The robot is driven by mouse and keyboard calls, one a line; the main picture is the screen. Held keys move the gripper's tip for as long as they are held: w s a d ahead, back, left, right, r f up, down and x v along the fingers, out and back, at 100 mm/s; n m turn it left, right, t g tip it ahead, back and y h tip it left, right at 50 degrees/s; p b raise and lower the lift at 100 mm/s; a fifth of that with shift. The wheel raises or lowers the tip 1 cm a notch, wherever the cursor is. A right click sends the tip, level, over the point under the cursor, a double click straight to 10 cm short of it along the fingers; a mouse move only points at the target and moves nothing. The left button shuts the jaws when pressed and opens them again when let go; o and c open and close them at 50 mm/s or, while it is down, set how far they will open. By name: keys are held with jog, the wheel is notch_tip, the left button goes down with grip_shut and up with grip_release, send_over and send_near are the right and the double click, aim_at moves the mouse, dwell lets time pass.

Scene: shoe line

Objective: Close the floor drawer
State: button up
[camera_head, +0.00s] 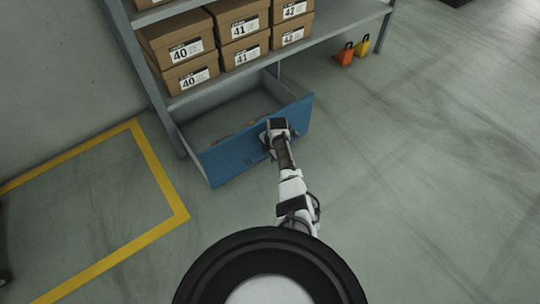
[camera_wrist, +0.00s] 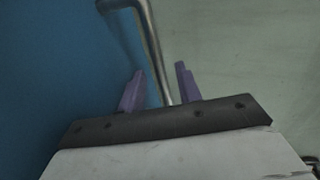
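The floor drawer (camera_head: 225,161) is pulled out from under the shelf, with its blue front panel standing clear of the rack. In the wrist view the blue front (camera_wrist: 50,70) fills the left side, and its metal bar handle (camera_wrist: 150,40) runs down between my two purple fingers. My gripper (camera_wrist: 159,68) is open, with a visible gap between each finger and the bar. In the head view my gripper (camera_head: 268,141) is at the outer side of the drawer front, right of its middle; its fingers are hidden there.
The grey shelf rack (camera_head: 290,52) above the drawer bears several brown shoe boxes (camera_head: 243,50). Orange (camera_head: 346,55) and yellow (camera_head: 363,46) padlock-like objects stand on the floor past its right end. A yellow floor line (camera_head: 160,170) lies to the left. The floor to the right is clear.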

jog(key=shift+c, duration=0.2)
grip_shut()
jog(key=shift+w+a, duration=0.1)
